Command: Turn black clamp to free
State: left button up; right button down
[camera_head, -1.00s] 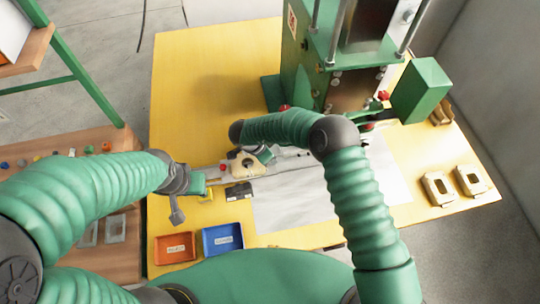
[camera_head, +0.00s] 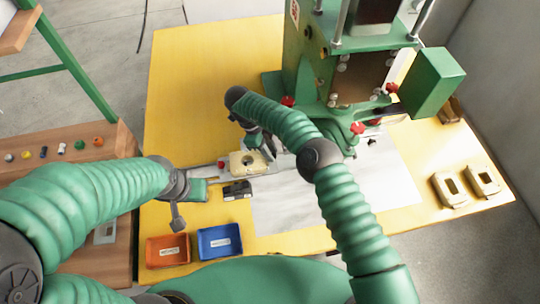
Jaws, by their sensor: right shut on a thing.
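My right gripper (camera_head: 266,152) points down at the back right edge of a cream part (camera_head: 247,164) on the grey fixture rail (camera_head: 288,176). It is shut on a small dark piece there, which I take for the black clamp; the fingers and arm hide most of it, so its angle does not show. A red knob (camera_head: 221,165) is at the left end of the cream part. My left gripper (camera_head: 204,188) is left of the fixture, apart from the cream part; its fingertips are too small to read.
A black block (camera_head: 237,190) lies in front of the fixture. Orange (camera_head: 168,251) and blue (camera_head: 219,241) bins stand at the front left. The green press (camera_head: 330,75) rises behind. Two cream frames (camera_head: 449,190) lie at right. The yellow table's back left is clear.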

jog(key=shift+w+m+g+b, duration=0.25)
jog(key=shift+m+g+b, duration=0.05)
jog(key=shift+m+b, duration=0.8)
jog(key=shift+r+y, duration=0.1)
jog(key=shift+y, duration=0.2)
jog(key=shift+r, duration=0.1)
jog(key=c, duration=1.6)
grip_release()
jog(key=shift+o, duration=0.5)
